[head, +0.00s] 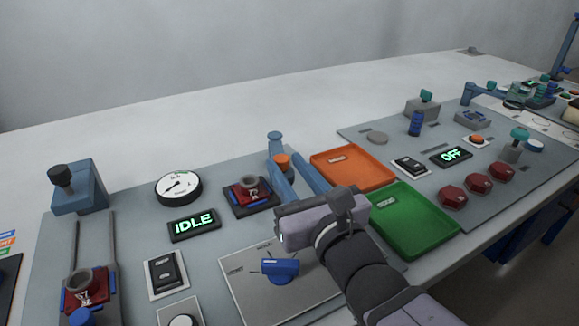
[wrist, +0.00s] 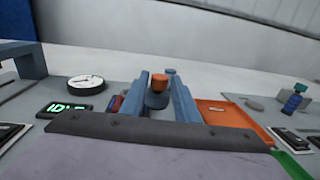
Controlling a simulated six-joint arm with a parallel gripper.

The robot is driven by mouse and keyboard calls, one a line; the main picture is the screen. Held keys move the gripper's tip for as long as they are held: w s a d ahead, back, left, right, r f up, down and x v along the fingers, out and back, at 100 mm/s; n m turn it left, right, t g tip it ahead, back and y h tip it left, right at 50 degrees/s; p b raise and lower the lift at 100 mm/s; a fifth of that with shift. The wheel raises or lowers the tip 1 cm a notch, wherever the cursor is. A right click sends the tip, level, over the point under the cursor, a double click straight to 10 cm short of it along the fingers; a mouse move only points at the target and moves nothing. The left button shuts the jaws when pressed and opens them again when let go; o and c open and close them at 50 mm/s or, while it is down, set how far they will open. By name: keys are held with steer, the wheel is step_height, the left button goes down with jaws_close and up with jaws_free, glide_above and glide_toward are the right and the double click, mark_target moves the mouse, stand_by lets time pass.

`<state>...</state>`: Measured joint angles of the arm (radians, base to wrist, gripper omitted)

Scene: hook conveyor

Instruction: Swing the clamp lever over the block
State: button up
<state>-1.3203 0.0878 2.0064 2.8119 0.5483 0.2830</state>
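The clamp lever's orange knob (head: 282,159) stands near the blue clamp post (head: 274,138) at the back of the near panel. In the wrist view, the orange knob (wrist: 164,81) shows between the fingers, with a gap visible at the tips; contact cannot be told. The block (wrist: 116,103) is mostly hidden behind the left finger there. The lever's arm is largely hidden.
An orange tray (head: 366,181) and a green tray (head: 440,236) lie right of my gripper. A blue rotary knob (head: 280,268) is below it. The IDLE display (head: 194,225) and round gauge (head: 178,188) are to the left. The bench behind the panel is clear.

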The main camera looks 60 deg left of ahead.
steer(key=shift+r, duration=0.25)
steer(key=c, duration=0.5)
steer(key=r+n+g+p, duration=0.1)
steer(key=r+n, duration=0.1)
steer(key=s+r+n+g+p, duration=0.1)
steer(key=r+n+p, duration=0.1)
steer(key=a+r+n+p, duration=0.1)
steer(key=r+n+p, duration=0.1)
steer(key=shift+s+r+n+g, duration=0.25)
steer(key=shift+s+n+g, duration=0.05)
steer(key=shift+n+g, duration=0.1)
jaws_close()
step_height(320, 180, up, 5)
steer(key=s+n+g+h+p, duration=0.1)
steer(key=n+g+h+p, duration=0.3)
steer(key=n+p, duration=0.8)
steer(key=w+d+f+n+t+h+p, duration=0.2)
steer(key=w+d+n+t+h+p, duration=0.1)
steer(key=w+d+n+h+p, duration=0.4)
steer(key=w+d+n+p, duration=0.1)
steer(key=w+n, duration=0.2)
steer(key=n, duration=0.2)
steer(key=shift+w+d+f+n, duration=0.2)
steer(key=shift+w+d+n, duration=0.1)
steer(key=shift+w, duration=0.1)
